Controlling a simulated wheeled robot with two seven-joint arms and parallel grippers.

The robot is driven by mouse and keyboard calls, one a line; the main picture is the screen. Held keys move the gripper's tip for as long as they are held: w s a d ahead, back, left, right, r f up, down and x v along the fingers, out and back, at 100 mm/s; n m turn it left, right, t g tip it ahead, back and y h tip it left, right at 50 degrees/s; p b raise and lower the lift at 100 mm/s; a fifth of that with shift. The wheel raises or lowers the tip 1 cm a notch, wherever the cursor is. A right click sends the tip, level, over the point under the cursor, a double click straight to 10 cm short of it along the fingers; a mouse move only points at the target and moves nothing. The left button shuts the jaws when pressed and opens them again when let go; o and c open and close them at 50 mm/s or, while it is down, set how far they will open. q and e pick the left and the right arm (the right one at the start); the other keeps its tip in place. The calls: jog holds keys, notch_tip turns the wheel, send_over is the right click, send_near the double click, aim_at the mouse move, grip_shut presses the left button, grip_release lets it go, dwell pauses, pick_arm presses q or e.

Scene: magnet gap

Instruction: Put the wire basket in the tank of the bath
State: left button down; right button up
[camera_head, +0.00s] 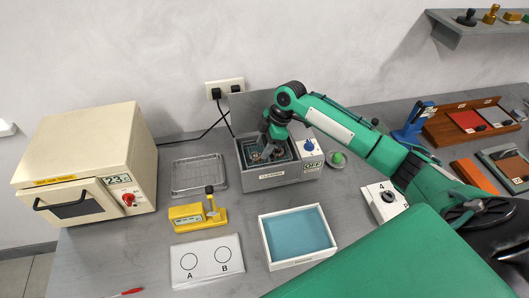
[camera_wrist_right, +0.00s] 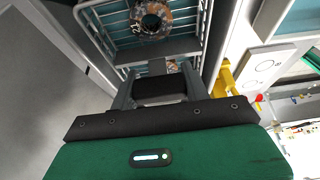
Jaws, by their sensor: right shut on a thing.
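The bath (camera_head: 278,180) is a grey box with its lid (camera_head: 250,108) raised behind its open tank and a panel reading OFF. My right gripper (camera_head: 266,149) points down into the tank opening and is shut on the wire basket, at a grey plate on the basket's side. The basket (camera_wrist_right: 112,24) shows in the right wrist view as thin wires, with a worn metal ring (camera_wrist_right: 152,20) inside. In the head view the gripper partly hides the basket within the tank's outline. I cannot tell whether it rests on the tank floor. My left gripper is not in view.
A wire rack tray (camera_head: 199,187), a yellow device (camera_head: 186,217) and a white A/B plate (camera_head: 207,260) lie left and front. A blue-lined tray (camera_head: 297,236) stands in front of the bath. A cream oven (camera_head: 90,155) is far left.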

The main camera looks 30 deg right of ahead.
jog(key=shift+f+p, duration=0.55)
jog(key=shift+f, duration=2.1)
jog(key=o, duration=1.1)
jog(key=shift+f, duration=0.1)
jog(key=shift+c, duration=0.2)
jog(key=shift+d+r, duration=0.15)
jog(key=shift+r, duration=0.2)
jog(key=b+v, duration=0.3)
jog(key=v, duration=0.8)
jog(key=shift+r, duration=0.2)
